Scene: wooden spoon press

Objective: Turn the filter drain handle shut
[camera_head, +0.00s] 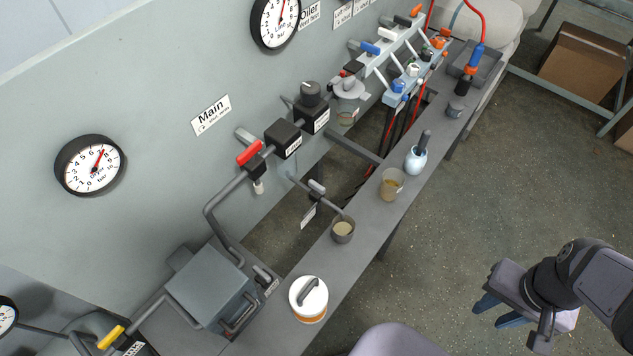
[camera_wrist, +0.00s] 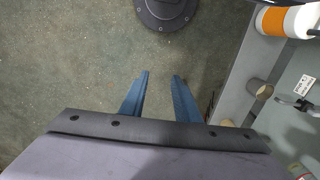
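A small light grey lever handle (camera_head: 316,187) sits on a thin drain pipe that ends over a dark cup (camera_head: 343,230); I take it for the filter drain handle, but its label (camera_head: 308,216) is too small to read. In the wrist view, a grey handle (camera_wrist: 290,101) shows at the right beside a cup (camera_wrist: 260,89). My gripper (camera_head: 496,311) is over the floor at the lower right, well away from the bench and the handle. Its blue fingers stand apart with nothing between them, as the wrist view also shows (camera_wrist: 162,76).
A white tub with an orange band (camera_head: 309,298), a beaker (camera_head: 391,184) and a pale jar (camera_head: 416,159) stand on the narrow bench shelf (camera_head: 368,222). A red lever (camera_head: 249,152) and a yellow lever (camera_head: 111,336) are on nearby pipes. Open floor lies between gripper and bench.

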